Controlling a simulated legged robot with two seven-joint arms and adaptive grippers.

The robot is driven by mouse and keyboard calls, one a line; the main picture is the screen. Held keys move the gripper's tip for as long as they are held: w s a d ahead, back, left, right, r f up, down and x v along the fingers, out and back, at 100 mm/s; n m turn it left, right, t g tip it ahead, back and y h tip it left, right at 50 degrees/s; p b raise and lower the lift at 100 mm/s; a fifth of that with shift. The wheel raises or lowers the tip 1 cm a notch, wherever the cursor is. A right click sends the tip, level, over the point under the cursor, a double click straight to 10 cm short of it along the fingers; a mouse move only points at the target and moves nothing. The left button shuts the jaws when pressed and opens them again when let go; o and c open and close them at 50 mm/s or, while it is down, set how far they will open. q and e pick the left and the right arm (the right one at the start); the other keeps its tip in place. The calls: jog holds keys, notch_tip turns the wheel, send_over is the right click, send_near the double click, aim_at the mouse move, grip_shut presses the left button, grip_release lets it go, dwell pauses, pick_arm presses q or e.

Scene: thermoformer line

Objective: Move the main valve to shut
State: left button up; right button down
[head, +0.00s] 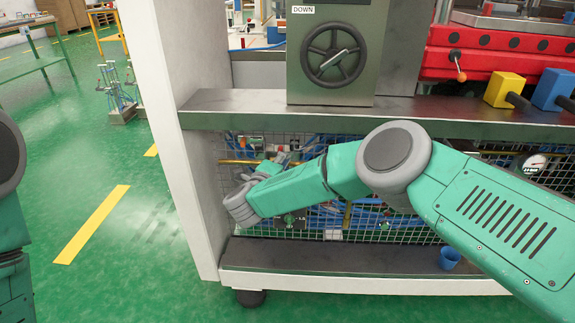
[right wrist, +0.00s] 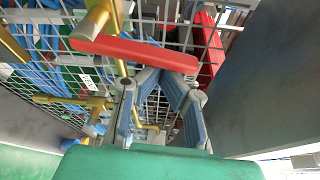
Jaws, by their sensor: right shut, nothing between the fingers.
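The main valve's red lever handle (right wrist: 135,53) shows in the right wrist view, lying nearly level across the picture, on a brass fitting (right wrist: 96,20) in front of wire mesh. In the head view the handle is not clearly seen, as my right arm covers that area. My right gripper (right wrist: 162,88) is shut and empty, with its fingers just below the handle in the wrist view. I cannot tell whether they touch it. In the head view my right gripper (head: 264,172) is low by the mesh, near the white post. My left gripper is out of view.
A shelf (head: 240,108) runs above the gripper, and a white post (head: 168,100) stands at its left. A handwheel (head: 334,54) is on a grey panel above. A blue cup (head: 449,258) stands on the lower ledge. Green floor lies open at left.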

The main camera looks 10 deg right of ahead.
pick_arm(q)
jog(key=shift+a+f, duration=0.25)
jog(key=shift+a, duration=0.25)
pick_arm(e)
jog(key=shift+w+a+r, duration=0.15)
jog(key=shift+a+r, duration=0.05)
jog(key=shift+a, duration=0.6)
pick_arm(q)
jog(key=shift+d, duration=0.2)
pick_arm(e)
jog(key=shift+d, duration=0.15)
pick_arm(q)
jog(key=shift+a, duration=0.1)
